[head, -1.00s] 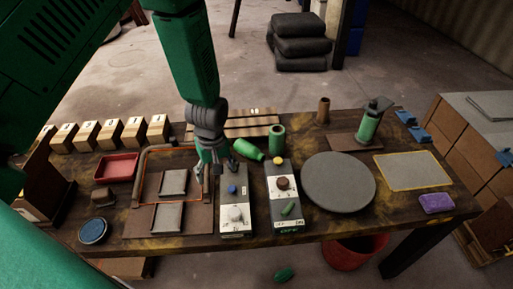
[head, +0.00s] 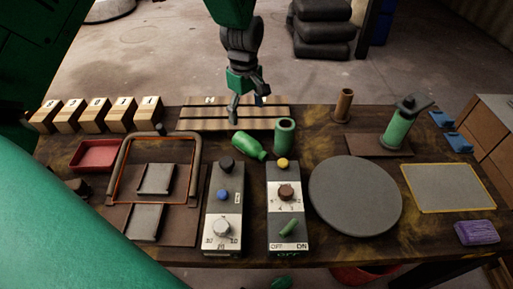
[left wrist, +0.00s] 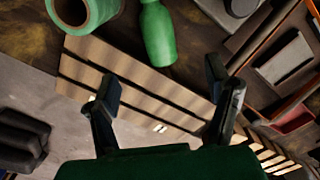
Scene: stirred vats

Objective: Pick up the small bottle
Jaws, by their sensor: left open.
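The small green bottle (head: 248,146) lies on its side on the dark worktop, at the front edge of the slatted wooden rack (head: 190,124). It also shows at the top middle of the left wrist view (left wrist: 158,36). My left gripper (head: 249,108) is open and empty above the rack, behind the bottle and apart from it. In the left wrist view its two fingers (left wrist: 162,95) are spread over the slats, with the bottle beyond their tips. My right gripper is not in view.
A green hollow cylinder (head: 284,138) stands close to the bottle's right. Two control boxes with knobs (head: 224,205) (head: 287,205) stand in front. A round grey plate (head: 355,195) lies right of them. Trays and a raised frame (head: 118,165) are at the left.

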